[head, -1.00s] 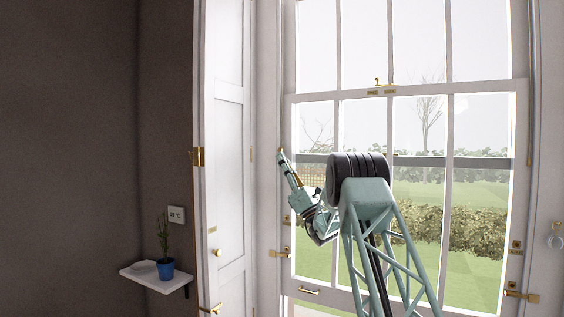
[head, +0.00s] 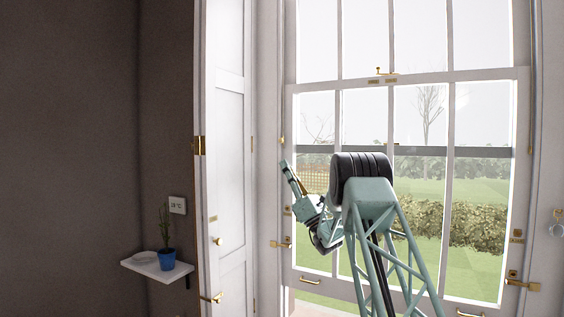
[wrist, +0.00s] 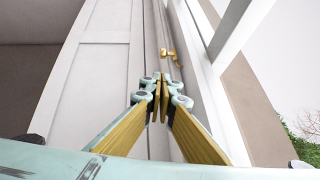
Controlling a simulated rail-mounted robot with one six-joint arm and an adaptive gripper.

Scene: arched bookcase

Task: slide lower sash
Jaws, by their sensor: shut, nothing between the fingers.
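The lower sash is a white glazed frame in the head view, with its bottom rail (head: 340,286) low in the picture. A brass lift (head: 309,281) is on that rail at the left. A narrow strip of light shows beneath the rail. The meeting rail (head: 425,76) carries a brass catch (head: 380,71). My gripper (head: 285,163) points up near the sash's left side, well above the lift. In the wrist view my gripper (wrist: 160,88) is shut and empty, its fingertips together. A brass fitting (wrist: 170,54) on the white frame shows beyond the tips. Contact is unclear.
A white panelled shutter (head: 230,170) stands left of the window. A small wall shelf (head: 150,267) holds a blue potted plant (head: 167,258). Brass fittings (head: 281,244) (head: 522,284) stick out at both sides of the window.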

